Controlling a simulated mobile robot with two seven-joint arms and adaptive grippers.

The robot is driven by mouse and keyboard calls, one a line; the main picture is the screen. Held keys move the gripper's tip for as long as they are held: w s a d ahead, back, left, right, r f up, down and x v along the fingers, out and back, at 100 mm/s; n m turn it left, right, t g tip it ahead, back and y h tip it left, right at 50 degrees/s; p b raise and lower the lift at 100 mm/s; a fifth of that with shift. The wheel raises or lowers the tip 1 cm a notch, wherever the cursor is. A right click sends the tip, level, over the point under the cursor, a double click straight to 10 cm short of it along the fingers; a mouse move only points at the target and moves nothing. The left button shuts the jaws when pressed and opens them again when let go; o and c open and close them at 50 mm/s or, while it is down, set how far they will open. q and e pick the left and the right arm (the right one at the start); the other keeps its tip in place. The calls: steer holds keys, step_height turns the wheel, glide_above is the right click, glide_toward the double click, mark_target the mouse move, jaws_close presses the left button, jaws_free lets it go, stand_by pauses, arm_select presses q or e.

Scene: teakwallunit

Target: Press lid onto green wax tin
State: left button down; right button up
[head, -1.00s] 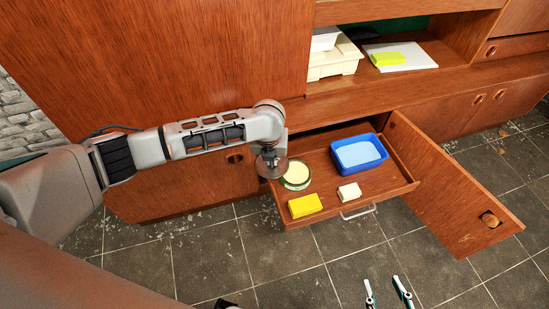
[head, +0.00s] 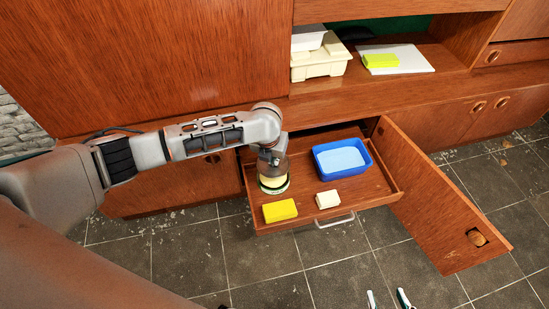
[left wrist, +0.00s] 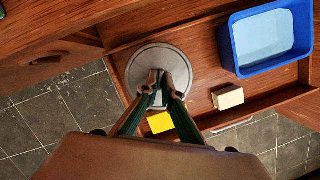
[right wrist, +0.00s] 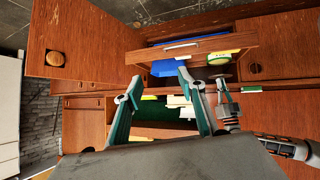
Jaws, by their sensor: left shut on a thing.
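My left gripper (head: 270,155) is shut on a round grey metal lid (left wrist: 135,82), which hides most of the area beneath it in the left wrist view. In the head view the lid overlaps the far part of the green wax tin (head: 273,189). The tin stands in the open drawer, its pale yellow wax and green rim showing at the near side. I cannot tell whether lid and tin touch. My right gripper (right wrist: 160,82) is open and empty, away from the drawer; its fingertips also show at the bottom of the head view (head: 388,299).
The drawer (head: 345,200) also holds a blue tub (head: 320,162), a yellow block (head: 280,210) and a cream block (head: 328,199). An open cabinet door (head: 440,200) stands to the right. A cream container (head: 318,66) and a white board (head: 415,58) are on the shelf.

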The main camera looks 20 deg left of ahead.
mark_target(272, 167)
arm_select(q)
steer(key=shift+s+f, duration=0.1)
steer(key=shift+f, duration=0.4)
step_height(272, 167, down, 3)
steer(key=shift+s+r+b, duration=0.1)
steer(key=shift+r+b, duration=0.1)
steer(key=shift+b, duration=0.75)
steer(key=shift+f, duration=0.35)
steer(key=shift+f+b, duration=0.55)
steer(key=shift+f, duration=0.1)
steer(key=shift+w+f, duration=0.2)
steer(key=shift+f, duration=0.1)
arm_select(e)
steer(key=shift+m+t+y, duration=0.3)
steer(key=shift+t+y, duration=0.1)
steer(key=shift+y, duration=0.2)
steer(key=a, duration=0.1)
steer(key=w+a+r, duration=0.1)
steer(key=a+r, duration=0.1)
steer(key=shift+w+a, duration=0.25)
steer(key=shift+f, duration=0.1)
steer(key=shift+w+r, duration=0.3)
steer(key=shift+r, duration=0.35)
arm_select(q)
steer(key=shift+f+p, duration=0.15)
steer(key=shift+p, duration=0.2)
arm_select(e)
steer(key=shift+w+r, duration=0.1)
steer(key=shift+r, duration=0.15)
